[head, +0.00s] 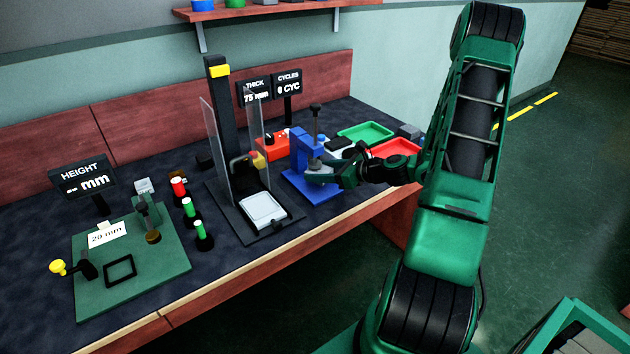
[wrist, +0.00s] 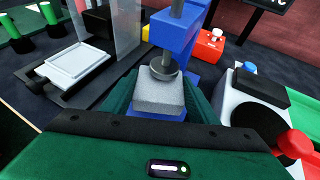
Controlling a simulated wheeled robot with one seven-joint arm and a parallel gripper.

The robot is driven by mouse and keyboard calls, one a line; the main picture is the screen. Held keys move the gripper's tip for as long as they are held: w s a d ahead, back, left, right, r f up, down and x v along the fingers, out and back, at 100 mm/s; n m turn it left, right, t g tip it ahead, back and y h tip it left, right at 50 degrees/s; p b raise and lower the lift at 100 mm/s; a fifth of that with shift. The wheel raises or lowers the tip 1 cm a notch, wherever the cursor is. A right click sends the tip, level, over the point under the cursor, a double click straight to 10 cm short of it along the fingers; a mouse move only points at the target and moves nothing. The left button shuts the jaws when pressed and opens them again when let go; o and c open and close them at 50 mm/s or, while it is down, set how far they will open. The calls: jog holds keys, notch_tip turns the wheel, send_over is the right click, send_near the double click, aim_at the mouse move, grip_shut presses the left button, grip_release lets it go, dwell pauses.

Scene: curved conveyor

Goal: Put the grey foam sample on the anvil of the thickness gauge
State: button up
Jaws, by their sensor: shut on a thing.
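The grey foam sample (wrist: 160,98) is a speckled light grey block between my gripper's green fingers in the wrist view. My gripper (wrist: 159,104) is shut on it. In the head view my gripper (head: 318,171) reaches in from the right at the blue thickness gauge (head: 297,152), and the sample is mostly hidden there. The gauge's blue frame also shows in the wrist view (wrist: 176,35). Its round grey presser foot (wrist: 158,70) appears over the far part of the sample. The anvil is hidden, so I cannot tell whether the sample touches it.
A press with clear guards and a white plate (head: 264,210) stands left of the gauge. A red box (head: 270,146) is behind it. A green tray (head: 366,132), a red tray (head: 396,149) and a grey block (head: 408,131) lie to the right. A green height fixture (head: 165,262) is far left.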

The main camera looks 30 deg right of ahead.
jog(key=shift+w+a, duration=0.2)
jog(key=shift+w, duration=0.1)
jog(key=shift+w+a+f, duration=0.1)
jog(key=shift+w+f, duration=0.15)
jog(key=shift+f, duration=1.55)
jog(key=o, duration=1)
